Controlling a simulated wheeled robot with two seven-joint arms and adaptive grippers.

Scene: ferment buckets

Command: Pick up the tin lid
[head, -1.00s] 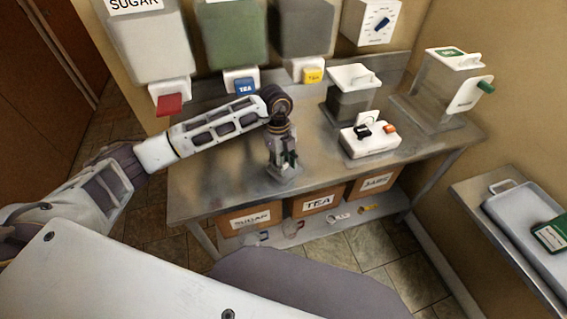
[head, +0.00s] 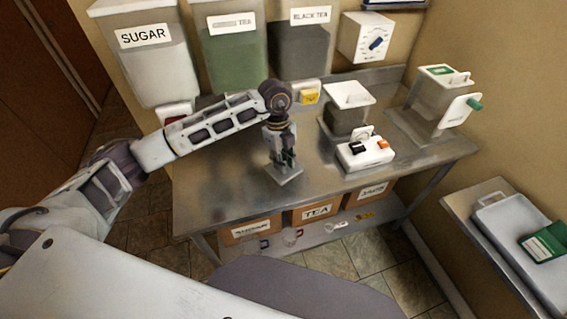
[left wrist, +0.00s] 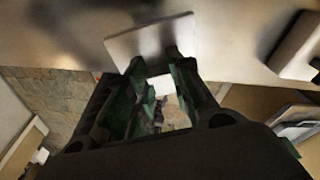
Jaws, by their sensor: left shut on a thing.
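The tin lid (head: 284,174) is a small grey square plate near the front middle of the metal table. In the left wrist view the lid (left wrist: 138,42) is a pale plate just past the fingertips, tilted in the picture. My left gripper (head: 283,160) points down and is shut on the lid's upper part. In the left wrist view the gripper's fingers (left wrist: 160,65) hide part of the lid. I cannot tell for certain whether the lid touches the table. My right gripper is in neither view.
On the metal table (head: 225,180), a lidded grey container (head: 347,116), a white device (head: 364,154) and a larger dispenser (head: 432,100) stand to the right. Labelled bins (head: 145,60) hang behind. A side table with a tray (head: 512,235) is at right. The table's left part is clear.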

